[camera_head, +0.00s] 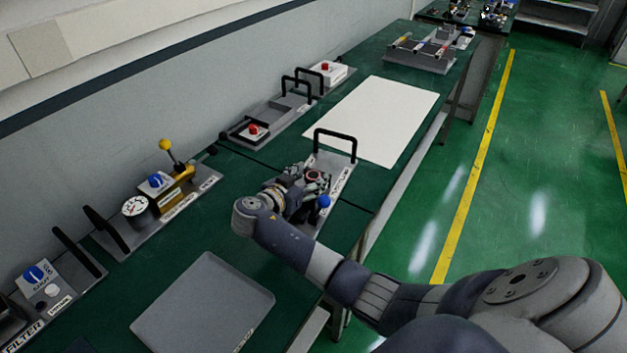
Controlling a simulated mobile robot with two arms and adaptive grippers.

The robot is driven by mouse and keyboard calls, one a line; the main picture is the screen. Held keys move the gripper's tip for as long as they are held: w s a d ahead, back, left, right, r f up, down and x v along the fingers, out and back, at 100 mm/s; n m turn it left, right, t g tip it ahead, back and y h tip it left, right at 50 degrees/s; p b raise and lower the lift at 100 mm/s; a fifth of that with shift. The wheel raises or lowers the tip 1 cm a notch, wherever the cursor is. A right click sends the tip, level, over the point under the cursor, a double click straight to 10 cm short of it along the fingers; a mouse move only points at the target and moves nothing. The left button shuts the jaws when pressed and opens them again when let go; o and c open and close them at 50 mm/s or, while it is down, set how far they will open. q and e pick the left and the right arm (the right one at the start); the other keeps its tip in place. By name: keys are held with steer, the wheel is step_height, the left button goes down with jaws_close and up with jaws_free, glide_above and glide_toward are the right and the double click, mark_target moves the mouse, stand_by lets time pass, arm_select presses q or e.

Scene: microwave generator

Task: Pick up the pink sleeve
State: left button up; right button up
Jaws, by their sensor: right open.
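My right arm comes in from the lower right, and my right gripper (298,194) is over a grey station with a black arched handle (336,133). The gripper is open and hides much of that station. A dark reddish round part (314,176) and a blue ball knob (324,201) show right beside the fingers; I cannot tell whether they touch. I cannot make out a pink sleeve clearly; the reddish part is too small and too covered to name. My left gripper is not in view.
The green bench carries a grey tray (203,305) in front, a white sheet (384,120) farther back, and a rack with coloured parts (428,50) beyond. A gauge and yellow-lever station (165,196) stands left along the wall. Red-button boxes (254,131) stand behind.

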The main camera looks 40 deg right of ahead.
steer(key=shift+a, duration=0.1)
steer(key=shift+c, duration=0.5)
steer(key=c, duration=1.1)
steer(key=shift+r, duration=0.1)
